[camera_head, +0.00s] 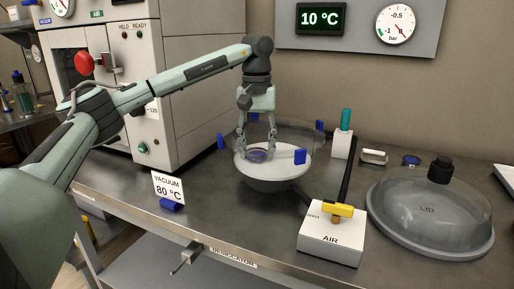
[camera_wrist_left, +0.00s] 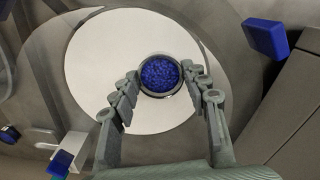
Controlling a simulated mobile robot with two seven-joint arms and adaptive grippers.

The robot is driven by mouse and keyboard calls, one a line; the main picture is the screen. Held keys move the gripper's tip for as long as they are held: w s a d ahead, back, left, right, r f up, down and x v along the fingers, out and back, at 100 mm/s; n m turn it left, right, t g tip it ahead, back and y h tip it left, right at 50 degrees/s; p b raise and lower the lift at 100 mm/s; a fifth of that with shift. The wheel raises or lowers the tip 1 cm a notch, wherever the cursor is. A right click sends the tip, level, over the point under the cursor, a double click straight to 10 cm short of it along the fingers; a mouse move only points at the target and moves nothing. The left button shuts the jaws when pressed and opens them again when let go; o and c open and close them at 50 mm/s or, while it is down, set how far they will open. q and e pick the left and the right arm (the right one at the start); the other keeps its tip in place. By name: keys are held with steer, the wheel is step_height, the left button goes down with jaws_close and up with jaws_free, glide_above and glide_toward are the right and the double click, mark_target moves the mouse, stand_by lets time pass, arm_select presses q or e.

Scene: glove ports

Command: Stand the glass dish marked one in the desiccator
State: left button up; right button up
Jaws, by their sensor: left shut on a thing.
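A small round glass dish (camera_wrist_left: 161,74) with blue grains and a dark rim sits between the fingertips of my left gripper (camera_wrist_left: 160,88). It also shows in the head view (camera_head: 257,156); no mark on it can be read. My left gripper (camera_head: 258,153) reaches down into the open desiccator and is shut on the dish. The desiccator is a clear bowl (camera_head: 272,187) with a round white plate (camera_head: 285,168) inside. The dish is over the plate, left of its middle in the head view; I cannot tell whether it touches. My right gripper is not in view.
The clear lid (camera_head: 427,212) lies on the bench at the right. A white AIR box (camera_head: 332,240) with a yellow handle stands in front. A small blue-filled dish (camera_head: 411,160) and a white block (camera_head: 374,157) lie behind.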

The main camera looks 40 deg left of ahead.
arm_select(q)
steer(key=shift+f, duration=0.1)
steer(key=o, duration=1.1)
step_height(320, 180, up, 12)
steer(key=shift+r+p, duration=0.1)
steer(key=shift+p, duration=1)
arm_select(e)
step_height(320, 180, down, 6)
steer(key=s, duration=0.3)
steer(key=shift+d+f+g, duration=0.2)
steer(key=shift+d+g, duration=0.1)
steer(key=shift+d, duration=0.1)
